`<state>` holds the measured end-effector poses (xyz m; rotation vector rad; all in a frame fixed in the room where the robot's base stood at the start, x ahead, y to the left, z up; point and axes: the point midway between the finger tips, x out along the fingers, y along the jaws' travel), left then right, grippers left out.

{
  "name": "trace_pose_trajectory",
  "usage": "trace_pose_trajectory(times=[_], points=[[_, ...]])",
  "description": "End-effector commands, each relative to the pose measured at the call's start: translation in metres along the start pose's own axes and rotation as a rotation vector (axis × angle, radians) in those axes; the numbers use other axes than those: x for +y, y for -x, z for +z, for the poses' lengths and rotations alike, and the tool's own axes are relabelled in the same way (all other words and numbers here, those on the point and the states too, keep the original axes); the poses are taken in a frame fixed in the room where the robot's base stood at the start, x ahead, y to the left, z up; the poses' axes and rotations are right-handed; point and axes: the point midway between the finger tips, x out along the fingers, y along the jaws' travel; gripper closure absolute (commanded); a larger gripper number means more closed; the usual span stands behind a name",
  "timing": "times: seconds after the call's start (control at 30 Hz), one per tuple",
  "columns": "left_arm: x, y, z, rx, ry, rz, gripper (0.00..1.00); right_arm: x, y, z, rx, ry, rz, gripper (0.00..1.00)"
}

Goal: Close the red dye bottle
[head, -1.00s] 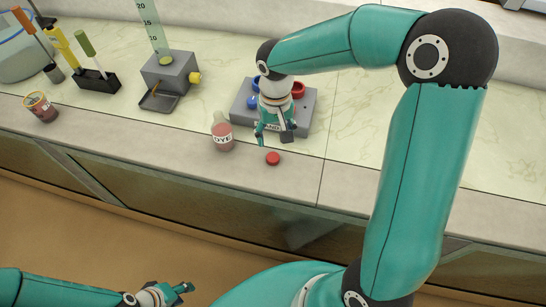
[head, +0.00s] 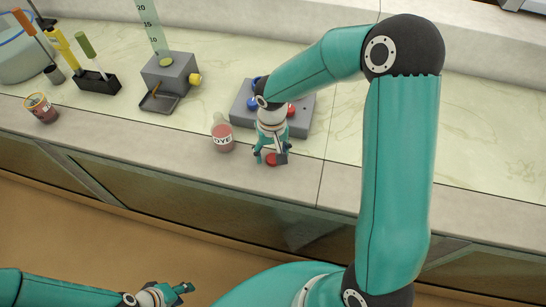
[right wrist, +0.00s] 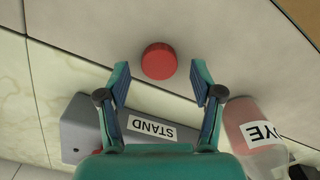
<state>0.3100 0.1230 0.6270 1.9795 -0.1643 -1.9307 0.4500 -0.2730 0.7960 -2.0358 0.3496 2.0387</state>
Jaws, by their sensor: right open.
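The dye bottle (head: 222,137) stands upright on the counter, with pinkish-red dye and a white DYE label. It shows partly at the right edge of the right wrist view (right wrist: 252,125). A red cap (head: 272,159) lies on the counter to the right of the bottle; it also shows in the right wrist view (right wrist: 159,61). My right gripper (head: 270,158) is open above the cap, which appears between and just beyond its fingertips (right wrist: 157,75). Nothing is between the fingers' pads. My left gripper (head: 180,291) is low at the left, away from the counter; its jaw state is unclear.
A grey stand (head: 299,118) with blue and red parts is behind my right gripper; its STAND label shows in the right wrist view. A grey device (head: 170,72), a black tool rack (head: 95,83) and a small jar (head: 41,108) stand further left. The front counter right of the cap is clear.

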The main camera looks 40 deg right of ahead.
Motion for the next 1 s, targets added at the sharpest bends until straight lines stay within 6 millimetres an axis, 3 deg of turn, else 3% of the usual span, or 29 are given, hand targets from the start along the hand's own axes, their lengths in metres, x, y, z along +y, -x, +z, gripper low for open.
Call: trace_pose_trajectory(times=[0.43, 0.7, 1.0], points=[[0.0, 0.0, 0.0, 0.0, 0.0, 0.0, 0.6, 0.0002, -0.0083, 0.0003, 0.0, 0.001, 0.0, 0.34], [0.0, 0.0, 0.0001, 0.0, 0.0, 0.0, 0.6, 0.0004, -0.0081, 0.0003, 0.0, 0.0, 0.0, 0.77], [0.0, 0.0001, 0.0, 0.0, 0.0, 0.0, 0.6, 0.0007, -0.0078, 0.0003, 0.001, 0.0, 0.0, 0.77]])
